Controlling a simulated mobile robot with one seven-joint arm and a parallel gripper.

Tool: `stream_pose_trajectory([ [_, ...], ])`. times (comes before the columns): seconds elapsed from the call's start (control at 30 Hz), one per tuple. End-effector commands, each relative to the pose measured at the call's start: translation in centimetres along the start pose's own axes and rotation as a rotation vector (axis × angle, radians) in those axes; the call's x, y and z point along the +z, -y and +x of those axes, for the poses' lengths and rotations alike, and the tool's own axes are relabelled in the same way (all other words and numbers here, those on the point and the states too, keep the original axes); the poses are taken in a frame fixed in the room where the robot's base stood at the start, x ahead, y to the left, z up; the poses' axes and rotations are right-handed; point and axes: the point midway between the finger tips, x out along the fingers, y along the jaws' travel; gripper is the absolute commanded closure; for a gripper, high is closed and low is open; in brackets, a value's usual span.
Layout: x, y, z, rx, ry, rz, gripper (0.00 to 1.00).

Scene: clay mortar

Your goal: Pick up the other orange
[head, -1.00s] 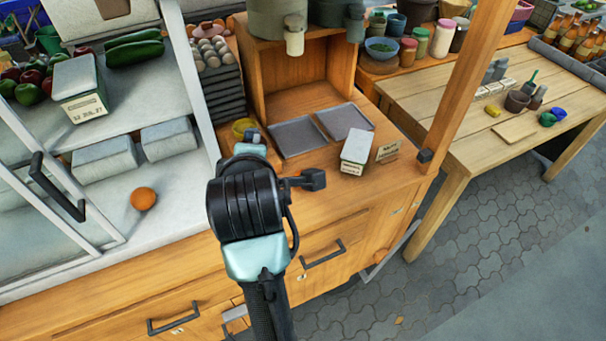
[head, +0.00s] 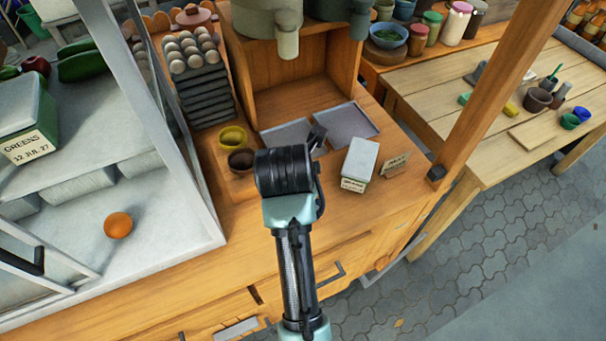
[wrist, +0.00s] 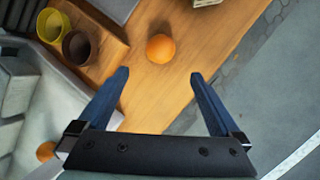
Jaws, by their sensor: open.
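One orange (wrist: 160,48) rests on the wooden counter (wrist: 205,50), just beyond my fingertips in the wrist view. My arm hides it in the head view. My gripper (wrist: 158,75) is open and empty, with its two blue fingers spread and the orange lined up between and ahead of them. A second orange (head: 118,225) sits on the pale floor of the glass-fronted case at the left. It also shows in part at the lower left of the wrist view (wrist: 45,150).
A yellow cup (head: 232,137) and a brown cup (head: 241,160) stand on the counter left of my wrist. A labelled box (head: 360,163) and a small sign (head: 396,165) stand to the right. The case's frame (head: 175,125) rises on the left.

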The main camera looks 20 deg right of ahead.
Motion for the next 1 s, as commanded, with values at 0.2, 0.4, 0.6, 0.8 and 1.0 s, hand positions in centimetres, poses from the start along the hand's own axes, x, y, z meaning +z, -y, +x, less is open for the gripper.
stream_pose_trajectory([
  [0.2,-0.1,0.0,2.4,-0.002,-0.003,0.001,0.0],
  [0.4,0.0,-0.1,6.0,0.001,-0.001,0.001,0.0],
  [0.6,0.0,0.0,7.6,0.002,0.001,0.001,0.0],
  [0.8,0.1,0.1,9.2,0.0,-0.001,0.001,0.0],
  [1.0,0.1,0.2,11.8,0.001,-0.001,0.002,0.0],
])
